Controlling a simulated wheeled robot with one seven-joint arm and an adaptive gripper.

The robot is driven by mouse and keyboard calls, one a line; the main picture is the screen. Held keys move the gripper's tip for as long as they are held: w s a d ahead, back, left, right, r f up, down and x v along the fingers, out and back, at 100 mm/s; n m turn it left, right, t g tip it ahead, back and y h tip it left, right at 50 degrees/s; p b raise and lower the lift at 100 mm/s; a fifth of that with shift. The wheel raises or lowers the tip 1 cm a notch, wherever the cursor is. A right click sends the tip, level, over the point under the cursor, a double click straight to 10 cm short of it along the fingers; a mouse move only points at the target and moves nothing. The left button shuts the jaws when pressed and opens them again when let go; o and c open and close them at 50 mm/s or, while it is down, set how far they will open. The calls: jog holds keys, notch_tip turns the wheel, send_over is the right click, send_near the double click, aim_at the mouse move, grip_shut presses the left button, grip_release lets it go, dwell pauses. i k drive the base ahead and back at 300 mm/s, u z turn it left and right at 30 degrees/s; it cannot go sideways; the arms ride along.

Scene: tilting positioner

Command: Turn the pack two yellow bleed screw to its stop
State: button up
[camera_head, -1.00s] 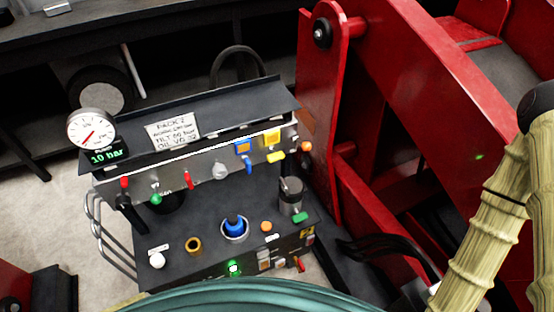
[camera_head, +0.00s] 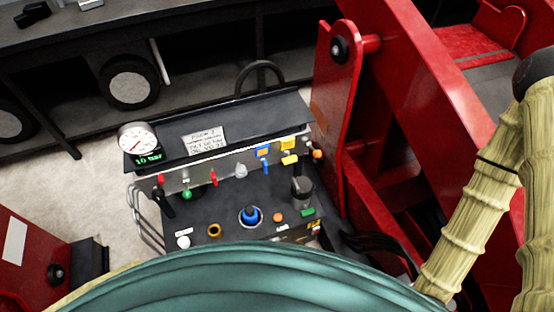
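The hydraulic pack is a dark bench-like unit with a sloped top (camera_head: 262,108) and a label plate (camera_head: 205,138), whose small print is hard to read. Its front rail carries a yellow square block (camera_head: 288,143) with a small yellow lever-like part (camera_head: 290,160) below it at the right end. A brass-yellow ring (camera_head: 214,230) sits on the lower deck. I cannot tell which yellow part is the bleed screw. A round gauge (camera_head: 137,139) stands at left above a green display reading 10 bar. My gripper is not in view.
Red and green knobs, a blue lever (camera_head: 265,165), a blue knob (camera_head: 250,215) and a grey cylinder (camera_head: 302,188) crowd the pack. A large red machine frame (camera_head: 410,90) rises close on the right. A red block (camera_head: 30,255) stands lower left. Pale floor (camera_head: 85,190) is open at left.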

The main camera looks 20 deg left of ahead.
aim_at(289, 158)
jog(key=u, duration=1.9)
jog(key=i, duration=0.6)
jog(key=z, duration=2.7)
